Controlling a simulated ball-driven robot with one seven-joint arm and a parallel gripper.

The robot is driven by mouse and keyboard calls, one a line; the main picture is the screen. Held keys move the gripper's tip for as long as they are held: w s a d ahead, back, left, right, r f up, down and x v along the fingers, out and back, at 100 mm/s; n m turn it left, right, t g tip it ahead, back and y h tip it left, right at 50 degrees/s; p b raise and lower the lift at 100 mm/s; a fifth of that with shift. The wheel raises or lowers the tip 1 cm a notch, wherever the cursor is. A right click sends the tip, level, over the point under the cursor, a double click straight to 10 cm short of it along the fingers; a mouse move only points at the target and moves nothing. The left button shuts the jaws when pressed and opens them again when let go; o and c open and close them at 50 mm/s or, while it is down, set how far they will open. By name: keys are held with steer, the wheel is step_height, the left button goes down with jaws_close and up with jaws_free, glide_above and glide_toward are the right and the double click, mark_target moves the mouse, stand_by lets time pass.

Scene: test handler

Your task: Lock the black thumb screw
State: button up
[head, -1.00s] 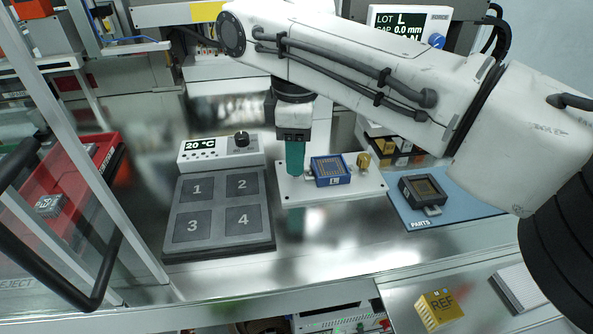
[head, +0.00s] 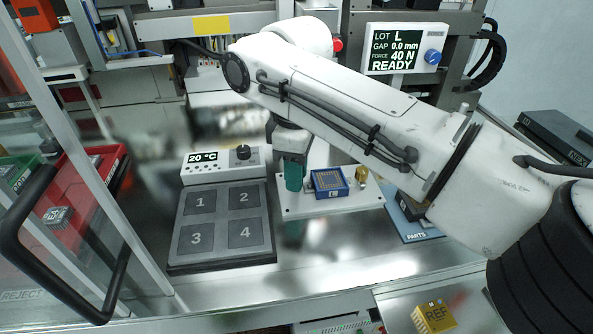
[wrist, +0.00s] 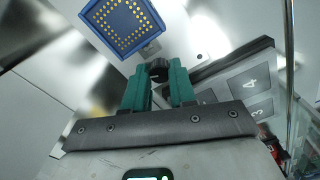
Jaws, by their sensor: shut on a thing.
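The black thumb screw (wrist: 158,69) shows in the wrist view, between the tips of my green-fingered gripper (wrist: 160,82). My gripper is shut on it. In the head view my gripper (head: 293,177) points down at the left end of the white base plate (head: 360,201), and the screw is hidden there behind the fingers. A blue socket (head: 329,183) with gold contacts sits on the plate just right of my gripper. It also shows at the top of the wrist view (wrist: 124,25). Whether the screw is turned home cannot be told.
A grey plate with several numbered pads (head: 221,224) lies left of my gripper. A brass post (head: 361,175) stands right of the socket. A blue parts mat (head: 413,226) is partly hidden by my arm. The display (head: 405,48) reads GAP 0.0 mm, FORCE 40 N, READY. A glass door with a black handle (head: 20,250) is at left.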

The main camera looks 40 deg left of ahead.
steer(key=shift+m, duration=0.7)
steer(key=p, duration=0.1)
steer(key=m+p, duration=0.1)
steer(key=shift+r+m+p, duration=0.3)
steer(key=shift+f+m, duration=0.15)
steer(key=shift+m, duration=0.25)
steer(key=shift+f+m, duration=0.15)
steer(key=shift+m, duration=0.25)
